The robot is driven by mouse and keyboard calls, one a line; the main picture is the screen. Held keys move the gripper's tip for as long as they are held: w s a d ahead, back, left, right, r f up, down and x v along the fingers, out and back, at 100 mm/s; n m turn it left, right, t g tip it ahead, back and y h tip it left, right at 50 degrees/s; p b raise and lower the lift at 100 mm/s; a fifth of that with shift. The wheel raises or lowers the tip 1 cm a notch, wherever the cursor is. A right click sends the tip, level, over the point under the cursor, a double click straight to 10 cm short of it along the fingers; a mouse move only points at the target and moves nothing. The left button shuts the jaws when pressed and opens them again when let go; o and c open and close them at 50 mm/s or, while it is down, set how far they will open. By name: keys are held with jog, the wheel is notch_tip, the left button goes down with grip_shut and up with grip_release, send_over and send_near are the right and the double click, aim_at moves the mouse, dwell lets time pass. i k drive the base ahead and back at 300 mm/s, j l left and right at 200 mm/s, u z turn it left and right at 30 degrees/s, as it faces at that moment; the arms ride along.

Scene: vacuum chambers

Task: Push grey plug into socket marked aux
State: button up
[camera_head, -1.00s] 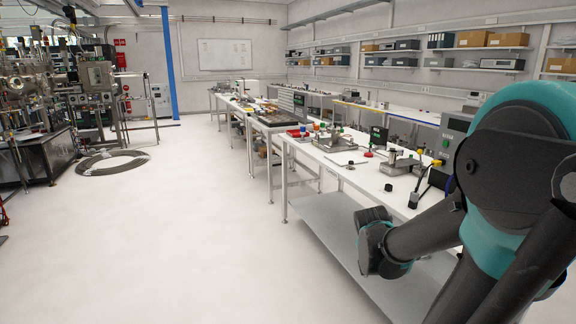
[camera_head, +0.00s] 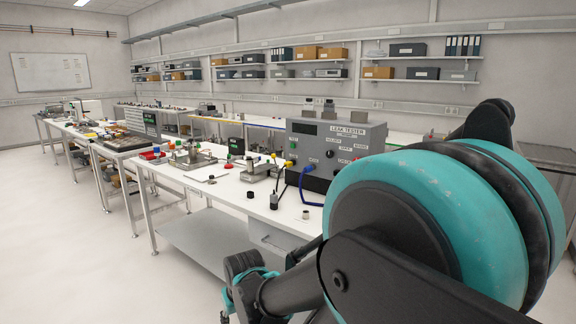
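The grey leak tester (camera_head: 345,140) stands on the near end of the white bench. Its front has several labelled sockets; I cannot read which is marked aux. A yellow plug (camera_head: 289,164) and a blue plug (camera_head: 308,168) are at its front, with cables hanging down. A dark upright piece (camera_head: 274,201) with a black cable by it stands on the bench in front of the tester. A small grey round piece (camera_head: 305,214) lies to its right. I cannot tell which piece is the grey plug.
The white bench (camera_head: 228,196) holds metal fixtures (camera_head: 192,157), a red button (camera_head: 228,166) and a small dark cap (camera_head: 250,195). Further benches stand behind at left. Shelves line the wall. The floor (camera_head: 70,250) at left is clear.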

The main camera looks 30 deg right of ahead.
aim_at(272, 198)
jog(key=z, duration=1.3)
jog(key=i+l+u, duration=0.1)
jog(key=u, duration=0.35)
jog(key=i+l+u, duration=0.1)
jog(key=u, duration=0.3)
jog(key=l+u, duration=0.2)
jog(key=u, duration=0.25)
jog(key=i, duration=0.05)
